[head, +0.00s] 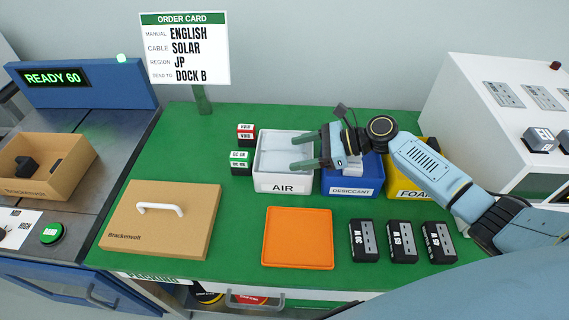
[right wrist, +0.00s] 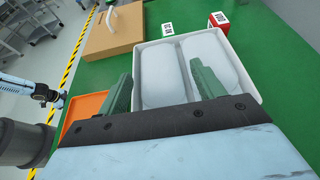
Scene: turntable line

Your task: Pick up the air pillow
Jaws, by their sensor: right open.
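White air pillows (head: 284,144) lie in the white bin labelled AIR (head: 283,184), at the back middle of the green table. In the right wrist view, two puffy pillows (right wrist: 160,72) lie side by side in the bin (right wrist: 137,48). My right gripper (head: 304,152) is open, its green fingers over the right part of the bin. In the right wrist view, the fingers (right wrist: 163,87) are apart with nothing held, one near the bin's side wall and one in front of the pillows. Finger contact cannot be told. My left gripper does not show clearly.
A blue DESICCANT bin (head: 352,190) and a yellow FOAM bin (head: 408,193) stand right of the AIR bin. Small red and green boxes (head: 241,157) stand left of it.

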